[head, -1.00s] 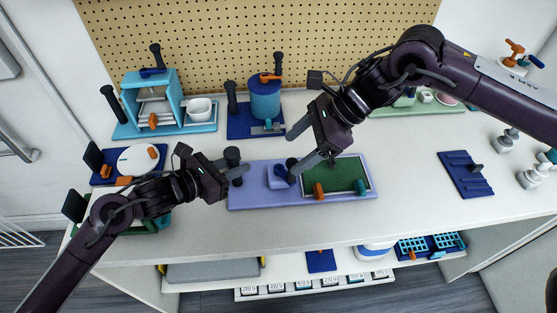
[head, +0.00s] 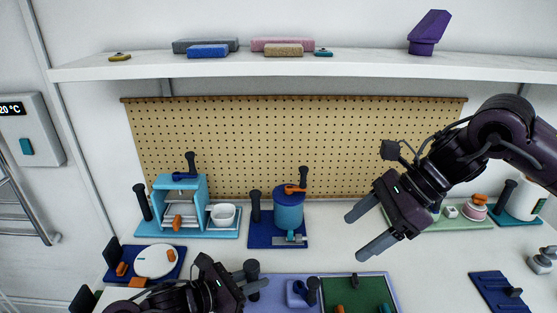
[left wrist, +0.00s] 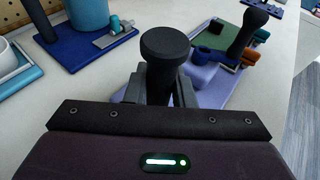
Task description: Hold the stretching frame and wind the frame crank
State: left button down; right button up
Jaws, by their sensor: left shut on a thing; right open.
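The stretching frame is a lavender board (head: 270,307) at the bottom of the head view, with a green panel (head: 358,294). Its black upright handle (head: 251,269) stands at the left end; it also shows in the left wrist view (left wrist: 165,60). My left gripper (head: 254,285) is shut around this handle. The frame crank (head: 297,293) is a blue piece with a black knob (head: 313,284), right of the handle. My right gripper (head: 357,235) is open and empty, up and to the right of the crank, apart from it. The board's lower part is cut off in the head view.
Behind stand a blue canister (head: 289,211) on a dark blue base and a light blue press (head: 180,202) with a white bowl (head: 223,215). A dark blue board (head: 497,292) lies at the right. The white table (head: 440,265) between is clear. A shelf (head: 350,68) runs above.

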notch_tip(320, 180, up, 6)
jog(key=shift+f, duration=0.1)
dwell(0.5)
pick_arm(q)
jog(key=c, duration=1.1)
grip_release()
jog(key=shift+c, duration=0.2)
jog(key=v, duration=1.1)
notch_tip(320, 180, up, 8)
jog(key=p, duration=0.5)
jog(key=shift+s+a, duration=0.35)
pick_arm(e)
notch_tip(320, 180, up, 5)
jog(key=shift+f, duration=0.1)
